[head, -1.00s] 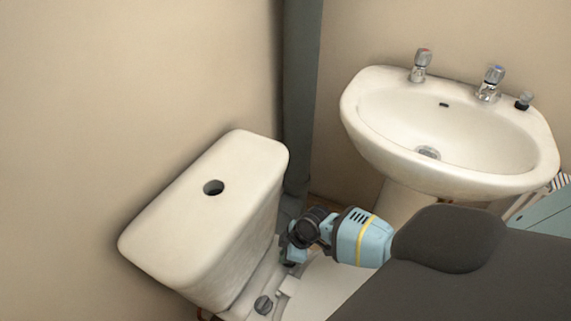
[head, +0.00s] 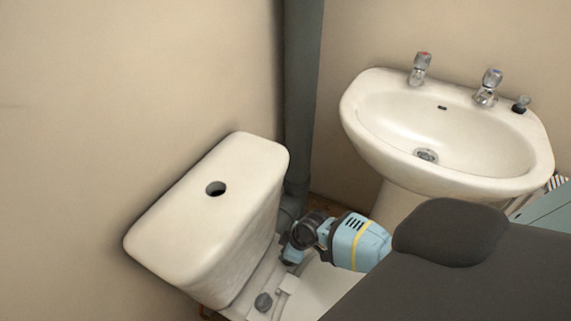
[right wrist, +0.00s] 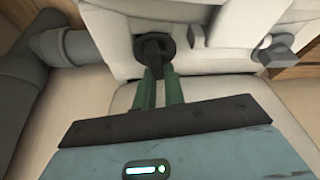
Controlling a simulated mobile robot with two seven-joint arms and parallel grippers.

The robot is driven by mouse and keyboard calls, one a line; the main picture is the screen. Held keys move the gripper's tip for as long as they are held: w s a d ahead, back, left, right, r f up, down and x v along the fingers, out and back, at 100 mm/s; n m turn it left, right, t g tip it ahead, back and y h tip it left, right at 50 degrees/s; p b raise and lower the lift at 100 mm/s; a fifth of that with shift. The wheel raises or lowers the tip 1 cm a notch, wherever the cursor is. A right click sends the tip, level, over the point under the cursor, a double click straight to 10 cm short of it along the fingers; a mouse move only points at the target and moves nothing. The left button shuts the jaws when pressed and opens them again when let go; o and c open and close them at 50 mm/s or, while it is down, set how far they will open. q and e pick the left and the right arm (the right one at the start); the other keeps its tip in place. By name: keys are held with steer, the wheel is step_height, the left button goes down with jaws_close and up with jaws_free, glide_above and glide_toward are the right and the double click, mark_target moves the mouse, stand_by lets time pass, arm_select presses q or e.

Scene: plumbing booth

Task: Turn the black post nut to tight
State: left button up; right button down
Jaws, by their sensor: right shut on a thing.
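The black post nut (right wrist: 153,47) sits at the back of the toilet, in the middle of the top of the right wrist view. My right gripper (right wrist: 158,76) has its two green fingers close together and shut on the nut's lower part. The fingertips partly hide the nut, so its turn cannot be told. In the head view my right gripper (head: 297,247) is beside the white cistern (head: 205,225), and the nut in its fingers is hidden there. My left gripper is not in view.
A grey pipe (right wrist: 62,46) lies left of the nut. A white sink (head: 445,135) stands at the right. A tall grey pipe (head: 299,90) runs up the corner.

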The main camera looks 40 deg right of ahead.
stand_by(0.7)
steer(key=c, duration=1.5)
jaws_free()
steer(key=shift+o, duration=0.2)
steer(key=p+v, duration=0.2)
steer(key=v, duration=0.5)
steer(key=shift+r, duration=0.15)
steer(key=shift+s+d+r, duration=0.1)
steer(key=shift+s+r, duration=0.1)
steer(key=shift+r, duration=0.05)
steer(key=shift+o, duration=0.3)
